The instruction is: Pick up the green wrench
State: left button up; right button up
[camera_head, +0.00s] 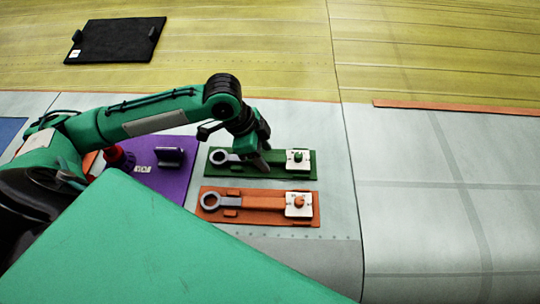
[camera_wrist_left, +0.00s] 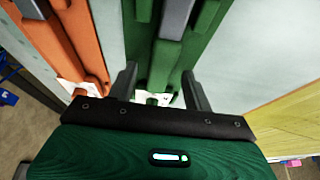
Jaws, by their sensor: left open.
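The green wrench (camera_head: 234,158) lies on the green holder board (camera_head: 275,172), its grey ring end to the left. Part of its shaft is hidden behind my left gripper (camera_head: 257,160). A white plate with a green knob (camera_head: 298,156) sits at the board's right end. In the left wrist view, my left gripper (camera_wrist_left: 160,88) is open, its two fingers on either side of the green board (camera_wrist_left: 200,38). A grey stretch of the wrench (camera_wrist_left: 176,18) shows between green blocks at the top. I see nothing held between the fingers. My right gripper is not in view.
A purple board (camera_head: 170,185) is to the left. A black tray (camera_head: 115,40) lies on the yellow panel behind. The pale panel (camera_head: 430,200) on the right is largely clear.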

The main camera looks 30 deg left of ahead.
pick_arm(q)
jog(key=shift+f, duration=0.15)
jog(key=shift+f, duration=0.1)
dwell(0.4)
grip_shut()
